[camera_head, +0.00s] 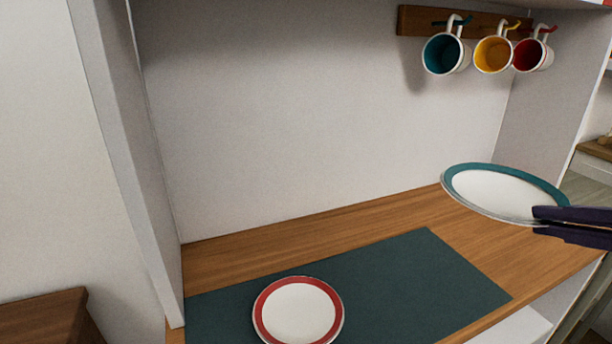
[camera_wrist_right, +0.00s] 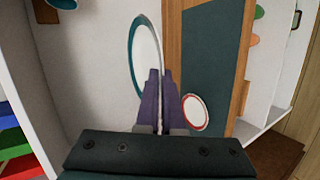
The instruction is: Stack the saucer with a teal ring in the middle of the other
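The saucer with a teal ring (camera_head: 495,192) is in the air above the right end of the wooden shelf, slightly tilted. My right gripper (camera_head: 545,217) is shut on its near right rim. In the right wrist view the teal-ringed saucer (camera_wrist_right: 146,55) shows beyond the purple fingers (camera_wrist_right: 160,100). The other saucer, with a red ring (camera_head: 298,312), lies flat on the dark green mat (camera_head: 420,275), left of and apart from the held one. It also shows in the right wrist view (camera_wrist_right: 195,112). My left gripper is in neither view.
A wooden rack (camera_head: 415,20) on the back wall holds a teal mug (camera_head: 443,55), a yellow mug (camera_head: 492,55) and a red mug (camera_head: 532,56). A white side panel (camera_head: 140,150) bounds the shelf at left. The mat's right part is clear.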

